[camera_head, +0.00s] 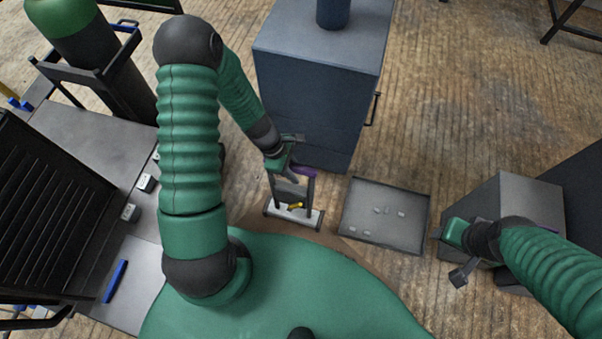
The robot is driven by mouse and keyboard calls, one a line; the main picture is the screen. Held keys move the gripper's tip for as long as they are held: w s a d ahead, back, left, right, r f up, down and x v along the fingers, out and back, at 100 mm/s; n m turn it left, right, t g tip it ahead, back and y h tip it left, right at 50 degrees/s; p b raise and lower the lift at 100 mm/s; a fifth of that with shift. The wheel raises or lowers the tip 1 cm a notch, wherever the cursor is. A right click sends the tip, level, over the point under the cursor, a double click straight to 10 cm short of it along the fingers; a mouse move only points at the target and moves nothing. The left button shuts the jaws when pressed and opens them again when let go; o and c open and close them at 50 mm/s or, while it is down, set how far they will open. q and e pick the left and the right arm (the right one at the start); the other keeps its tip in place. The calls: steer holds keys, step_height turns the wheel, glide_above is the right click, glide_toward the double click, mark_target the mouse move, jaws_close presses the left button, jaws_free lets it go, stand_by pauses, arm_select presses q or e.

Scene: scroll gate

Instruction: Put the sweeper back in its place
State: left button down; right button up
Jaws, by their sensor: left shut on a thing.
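The sweeper (292,214) has a purple handle, two dark uprights with a small yellow part between them, and a pale wide base. It is held upright at the centre, in front of the blue-grey cabinet. My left gripper (285,162) is shut on the sweeper near its purple top. Whether the base touches the floor is hard to tell. My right gripper (449,252) is at the right, beside the grey box, apart from the sweeper. Its fingers are too small and dark to read.
A shallow grey tray (358,190) with several small pale pieces lies on the floor right of the sweeper. The blue-grey cabinet (310,110) stands behind. A grey box (515,195) stands at the right. A metal bench (100,140) is at the left. Wooden floor is open at the upper right.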

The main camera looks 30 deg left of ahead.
arm_select(q)
step_height(320, 180, down, 8)
steer(key=b, duration=0.7)
steer(key=shift+d+r, duration=0.15)
steer(key=shift+r, duration=0.05)
steer(key=shift+f+b, duration=0.4)
steer(key=shift+f, duration=0.35)
arm_select(e)
steer(key=s+x, duration=0.1)
steer(key=x, duration=0.7)
steer(key=shift+s+d+f, duration=0.15)
steer(key=shift+s+d, duration=0.1)
steer(key=shift+s, duration=0.15)
arm_select(q)
steer(key=shift+f, duration=0.2)
arm_select(e)
steer(key=shift+f, duration=0.15)
arm_select(q)
steer(key=c, duration=1.2)
jaws_free()
steer(key=shift+o, duration=0.4)
steer(key=shift+f, duration=0.1)
